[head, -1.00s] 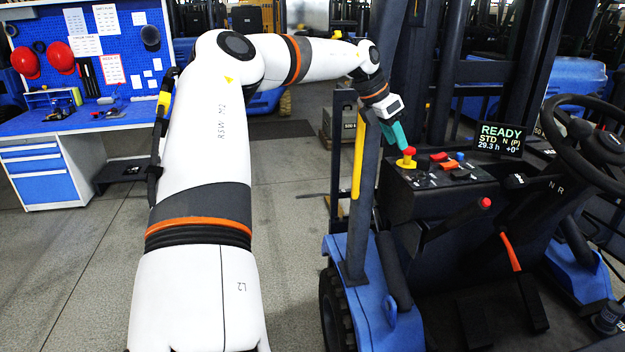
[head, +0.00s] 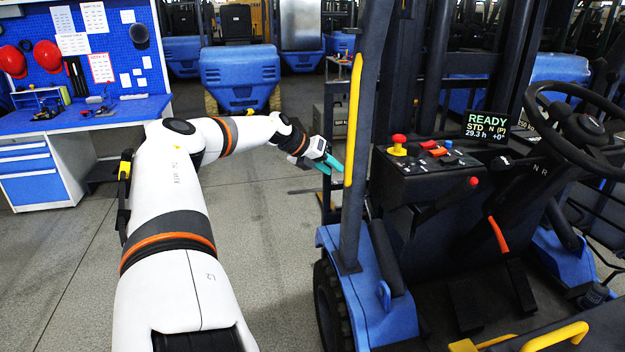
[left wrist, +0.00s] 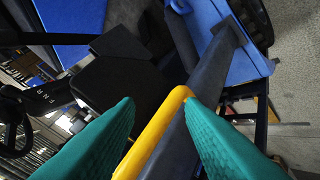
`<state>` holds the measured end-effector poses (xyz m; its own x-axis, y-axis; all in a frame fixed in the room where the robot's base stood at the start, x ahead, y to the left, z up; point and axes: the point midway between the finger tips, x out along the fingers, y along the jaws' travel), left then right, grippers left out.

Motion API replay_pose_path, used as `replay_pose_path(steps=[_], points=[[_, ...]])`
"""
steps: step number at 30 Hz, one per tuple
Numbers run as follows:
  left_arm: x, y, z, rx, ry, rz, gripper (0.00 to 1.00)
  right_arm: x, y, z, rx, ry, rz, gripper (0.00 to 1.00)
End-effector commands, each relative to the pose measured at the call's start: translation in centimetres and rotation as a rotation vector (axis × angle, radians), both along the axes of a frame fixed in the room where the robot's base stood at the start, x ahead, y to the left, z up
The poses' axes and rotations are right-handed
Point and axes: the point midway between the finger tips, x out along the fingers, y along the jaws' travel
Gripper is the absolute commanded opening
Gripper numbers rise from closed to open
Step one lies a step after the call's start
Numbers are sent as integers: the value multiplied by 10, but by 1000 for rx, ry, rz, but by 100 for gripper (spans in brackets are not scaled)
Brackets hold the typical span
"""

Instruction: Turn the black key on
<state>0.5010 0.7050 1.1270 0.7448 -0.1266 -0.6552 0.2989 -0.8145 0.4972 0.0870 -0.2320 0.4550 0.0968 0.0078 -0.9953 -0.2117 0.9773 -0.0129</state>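The forklift's black control panel (head: 430,163) carries a red knob on a yellow base (head: 398,145), red rocker switches (head: 434,148) and a blue one. I cannot clearly make out the black key among the small dark parts on the panel. The display (head: 487,129) reads READY, STD N (P), 29.3 h. My left gripper (head: 334,166), with teal fingers, is left of the panel, by the forklift's front post. In the left wrist view its fingers (left wrist: 160,103) are apart with nothing gripped. My right gripper is not in view.
A yellow grab bar (head: 353,120) on the dark post stands between my left gripper and the panel; it crosses between the fingers in the left wrist view (left wrist: 152,136). The steering wheel (head: 580,125) and a red-tipped lever (head: 473,182) are to the right. Open floor lies left.

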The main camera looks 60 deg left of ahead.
Motion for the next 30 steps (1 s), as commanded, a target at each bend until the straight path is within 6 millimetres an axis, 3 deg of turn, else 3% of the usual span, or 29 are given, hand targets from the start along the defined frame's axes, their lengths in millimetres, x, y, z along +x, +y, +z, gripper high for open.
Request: replay_pose_path(steps=[6, 13, 30], points=[[-16, 19, -37, -76, -30, 109, 35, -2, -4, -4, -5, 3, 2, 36], [-28, 30, -62, -124, -47, 184, 35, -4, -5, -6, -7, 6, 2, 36], [-31, 34, -69, -139, -52, 207, 35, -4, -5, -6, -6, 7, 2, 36]])
